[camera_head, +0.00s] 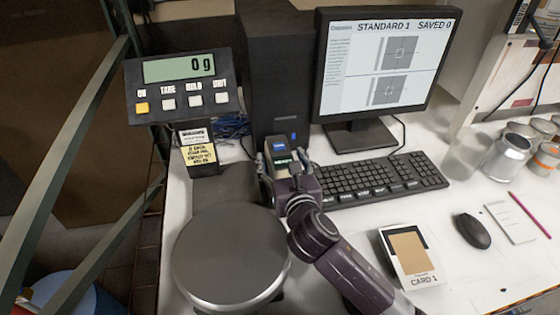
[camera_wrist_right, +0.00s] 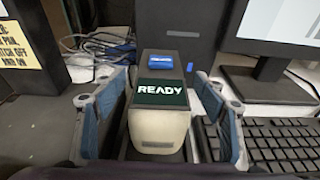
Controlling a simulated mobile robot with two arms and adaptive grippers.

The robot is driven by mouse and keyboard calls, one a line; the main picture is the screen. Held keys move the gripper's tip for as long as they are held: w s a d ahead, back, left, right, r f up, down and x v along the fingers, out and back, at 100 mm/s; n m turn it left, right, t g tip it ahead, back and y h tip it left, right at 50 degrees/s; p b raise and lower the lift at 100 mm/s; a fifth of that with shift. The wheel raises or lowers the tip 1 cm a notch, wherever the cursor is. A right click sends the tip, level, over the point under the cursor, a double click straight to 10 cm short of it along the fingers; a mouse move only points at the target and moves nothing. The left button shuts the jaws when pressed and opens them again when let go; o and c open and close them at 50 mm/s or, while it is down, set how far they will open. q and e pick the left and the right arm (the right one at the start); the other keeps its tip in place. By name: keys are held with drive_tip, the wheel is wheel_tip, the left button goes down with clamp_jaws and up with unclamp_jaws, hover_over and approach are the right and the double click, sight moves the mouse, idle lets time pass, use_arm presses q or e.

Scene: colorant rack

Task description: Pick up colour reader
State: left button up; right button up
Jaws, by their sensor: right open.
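The colour reader (camera_wrist_right: 160,125) is a pale, rounded device with a dark top, a blue button and a green screen reading READY. In the head view the colour reader (camera_head: 279,152) stands in front of the black computer tower, left of the keyboard. My right gripper (camera_head: 284,165) is at it; in the wrist view its blue-padded fingers (camera_wrist_right: 160,115) are open, one on each side of the reader, with gaps visible. The reader's lower part is hidden by my gripper in the head view. My left gripper is not in view.
A scale with a round dark pan (camera_head: 230,255) and a display (camera_head: 180,82) reading 0 g is at left. The keyboard (camera_head: 380,178) is close on the right. A monitor (camera_head: 385,65), mouse (camera_head: 472,231), CARD 1 (camera_head: 410,255) and several cans (camera_head: 507,157) stand further right.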

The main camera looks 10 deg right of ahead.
drive_tip(key=shift+w+f, duration=0.15)
drive_tip(key=shift+w, duration=0.7)
clamp_jaws()
